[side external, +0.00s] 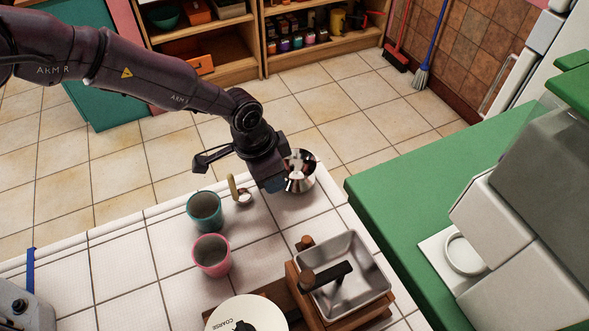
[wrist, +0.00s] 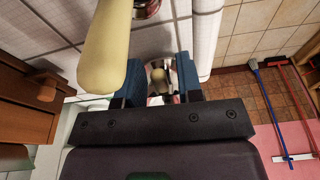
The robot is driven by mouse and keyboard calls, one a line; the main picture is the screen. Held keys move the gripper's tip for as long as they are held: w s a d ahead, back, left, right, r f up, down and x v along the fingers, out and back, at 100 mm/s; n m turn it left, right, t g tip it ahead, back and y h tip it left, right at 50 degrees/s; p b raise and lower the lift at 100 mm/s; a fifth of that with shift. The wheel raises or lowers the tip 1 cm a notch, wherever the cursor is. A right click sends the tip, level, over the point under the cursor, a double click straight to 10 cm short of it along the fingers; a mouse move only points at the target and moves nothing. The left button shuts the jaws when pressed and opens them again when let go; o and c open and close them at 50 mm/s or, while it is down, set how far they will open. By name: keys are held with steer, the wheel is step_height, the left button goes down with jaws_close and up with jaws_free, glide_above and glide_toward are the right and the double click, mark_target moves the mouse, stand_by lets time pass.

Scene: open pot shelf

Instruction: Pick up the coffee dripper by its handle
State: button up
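A shiny silver metal vessel (side external: 301,178), seemingly the coffee dripper, stands on the white tiled counter near its back edge. In the wrist view the two blue fingers of my gripper (wrist: 160,82) are apart. Shiny metal and a small pale knob (wrist: 158,75) show between them. I cannot tell whether the fingers touch the dripper or whether the knob is its handle.
A small tool with a cream handle (side external: 233,187) stands just left of my gripper; its handle (wrist: 103,50) looms close in the wrist view. A teal cup (side external: 205,212) and a pink cup (side external: 211,256) stand nearer. A wooden knock box (side external: 303,290) is at front right.

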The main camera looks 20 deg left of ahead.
jaws_close()
steer(key=shift+r, duration=0.15)
steer(key=shift+w+d+v, duration=0.1)
steer(key=shift+d+v, duration=0.05)
steer(key=shift+v, duration=0.65)
steer(key=shift+w+d+v, duration=0.1)
steer(key=shift+v, duration=0.7)
steer(key=shift+r, duration=0.1)
